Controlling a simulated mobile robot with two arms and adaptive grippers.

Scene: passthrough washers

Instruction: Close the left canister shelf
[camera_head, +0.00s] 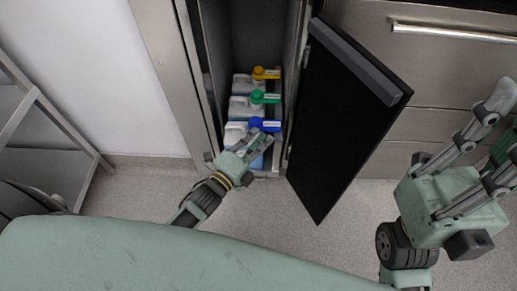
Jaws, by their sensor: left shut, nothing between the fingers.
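The canister shelf sits low in a narrow, dark cabinet bay (250,35), holding a row of white canisters. Their caps are yellow (259,72), green (258,96) and blue (257,123). The black cabinet door (340,115) stands swung open to the right of the bay. My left gripper (266,142) is shut and empty, over the front of the nearest canister in the picture. It hides part of that canister and the shelf front; I cannot tell whether it touches them. My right gripper (509,125) is open at the right edge, apart from the door.
Steel drawers with a bar handle (450,32) are at the upper right, behind the open door. A grey metal frame (45,105) stands at the left by the white wall (85,65). Speckled floor (255,222) is clear below the bay.

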